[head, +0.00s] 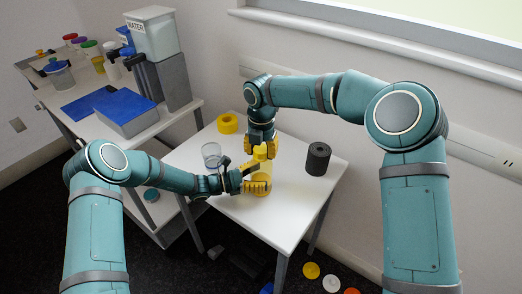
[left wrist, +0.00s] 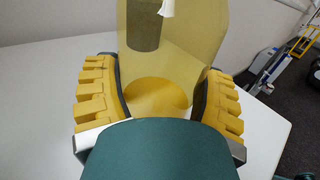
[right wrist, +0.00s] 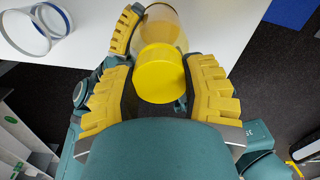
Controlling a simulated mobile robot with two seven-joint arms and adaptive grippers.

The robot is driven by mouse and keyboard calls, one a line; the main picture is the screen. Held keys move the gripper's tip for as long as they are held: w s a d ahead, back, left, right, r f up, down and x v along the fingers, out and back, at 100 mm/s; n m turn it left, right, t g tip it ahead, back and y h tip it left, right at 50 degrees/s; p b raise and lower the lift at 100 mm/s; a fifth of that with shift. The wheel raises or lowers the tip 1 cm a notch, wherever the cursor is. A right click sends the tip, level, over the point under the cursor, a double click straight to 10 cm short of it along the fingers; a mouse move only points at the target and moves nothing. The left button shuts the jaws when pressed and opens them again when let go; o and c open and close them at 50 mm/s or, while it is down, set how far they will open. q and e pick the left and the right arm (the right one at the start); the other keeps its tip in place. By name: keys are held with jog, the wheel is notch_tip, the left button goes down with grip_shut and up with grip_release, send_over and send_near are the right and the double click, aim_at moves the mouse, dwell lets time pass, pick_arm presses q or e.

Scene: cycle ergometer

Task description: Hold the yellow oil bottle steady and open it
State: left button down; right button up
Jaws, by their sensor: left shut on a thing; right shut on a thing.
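The see-through yellow oil bottle (head: 263,172) stands upright on the white table; its clear body fills the middle of the left wrist view (left wrist: 170,60). My left gripper (head: 257,178) is shut around the body from the side, with one finger on each side. My right gripper (head: 261,143) points down from above and is shut on the yellow cap (right wrist: 162,75) at the bottle's top. The bottle body (right wrist: 168,22) shows beyond the cap in the right wrist view. Whether the cap still touches the neck is hidden.
On the white table (head: 290,215) stand a yellow ring-shaped roll (head: 228,123), a clear cup (head: 211,154) and a dark grey cylinder (head: 318,158). A side table at left holds a water container (head: 152,35) and a blue-lidded box (head: 125,108). The table's front right is clear.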

aim_at(261, 148)
jog(key=shift+r, duration=0.95)
jog(key=shift+r, duration=2)
pick_arm(q)
grip_release()
